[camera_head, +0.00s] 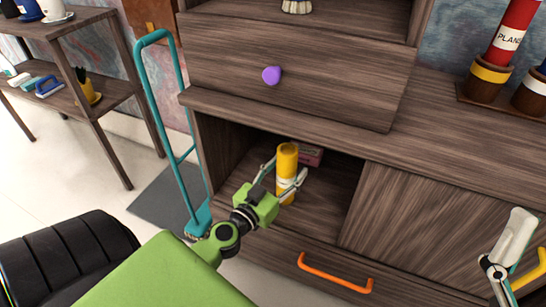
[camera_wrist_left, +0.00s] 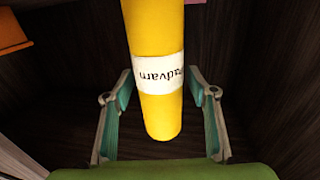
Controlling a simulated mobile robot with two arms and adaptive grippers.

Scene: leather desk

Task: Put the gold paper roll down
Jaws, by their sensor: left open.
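The gold paper roll (camera_head: 287,161) is a yellow cylinder with a white label. It stands upright in the open compartment of the wooden cabinet (camera_head: 240,150). In the left wrist view the roll (camera_wrist_left: 155,35) shows between the fingers, its label reading upside down. My left gripper (camera_head: 282,180) is open, with one finger on each side of the roll and a visible gap to each in the left wrist view (camera_wrist_left: 160,112). My right gripper (camera_head: 502,262) shows only in part at the lower right of the head view, away from the roll; its jaw state is unclear.
A reddish box (camera_head: 311,155) lies behind the roll in the compartment. A sliding door (camera_head: 420,220) closes the compartment's right side. A drawer with a purple knob (camera_head: 271,75) is above, and an orange handle (camera_head: 335,273) below. A teal upright frame (camera_head: 165,120) stands left of the cabinet.

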